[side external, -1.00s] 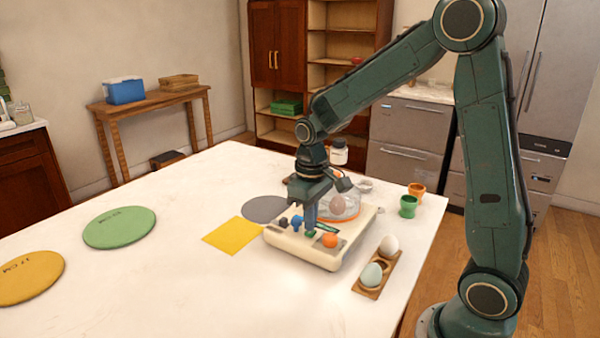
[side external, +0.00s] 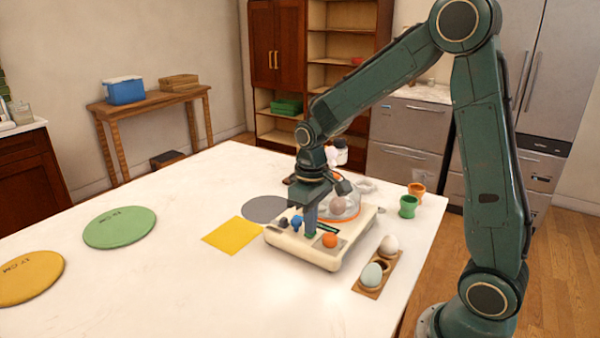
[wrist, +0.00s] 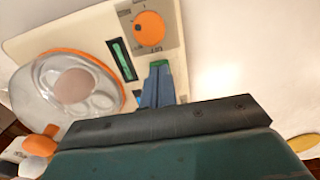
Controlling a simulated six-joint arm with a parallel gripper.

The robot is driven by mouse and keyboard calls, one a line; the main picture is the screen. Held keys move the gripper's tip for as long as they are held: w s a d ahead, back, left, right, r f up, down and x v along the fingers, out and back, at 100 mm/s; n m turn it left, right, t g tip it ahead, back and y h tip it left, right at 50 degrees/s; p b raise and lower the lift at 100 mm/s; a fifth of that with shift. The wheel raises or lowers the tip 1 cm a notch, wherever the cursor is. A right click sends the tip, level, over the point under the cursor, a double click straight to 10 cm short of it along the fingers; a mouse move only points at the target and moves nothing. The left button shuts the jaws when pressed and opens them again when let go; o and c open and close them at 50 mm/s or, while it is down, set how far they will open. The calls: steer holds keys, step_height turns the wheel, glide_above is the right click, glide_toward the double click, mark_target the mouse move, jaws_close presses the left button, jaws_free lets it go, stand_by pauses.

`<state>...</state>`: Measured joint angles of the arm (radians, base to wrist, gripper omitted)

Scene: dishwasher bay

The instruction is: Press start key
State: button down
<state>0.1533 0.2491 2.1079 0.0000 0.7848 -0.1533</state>
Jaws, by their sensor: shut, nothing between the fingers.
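A cream appliance (side external: 330,262) stands on the white table, with a clear orange-rimmed dome (wrist: 78,82) over an egg-like shape. On its panel are an orange dial (wrist: 149,30), a dark slot with a green strip (wrist: 122,59), and a blue knob (side external: 296,222). My gripper (wrist: 158,72) is shut and empty, pointing down over the panel beside the dial and slot. A small green patch (side external: 309,234) shows at its fingertips. I cannot tell whether it is the start key or part of the fingers, or whether the tips touch the panel.
An egg tray (side external: 366,291) with two eggs is right of the appliance. Green (side external: 408,207) and orange (side external: 416,190) cups stand behind it.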

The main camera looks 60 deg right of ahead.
steer(key=shift+r, duration=0.9)
steer(key=shift+r, duration=0.1)
step_height(320, 180, up, 15)
stand_by(1.5)
steer(key=s+a+f+t, duration=0.1)
steer(key=s+a+t, duration=0.1)
steer(key=s, duration=0.7)
steer(key=s+a+f+t, duration=0.2)
steer(key=s+a+t, duration=0.1)
steer(key=s, duration=0.5)
steer(key=shift+s+a+f+t, duration=0.15)
steer(key=shift+s+a+t, duration=0.1)
steer(key=shift+s+t, duration=0.1)
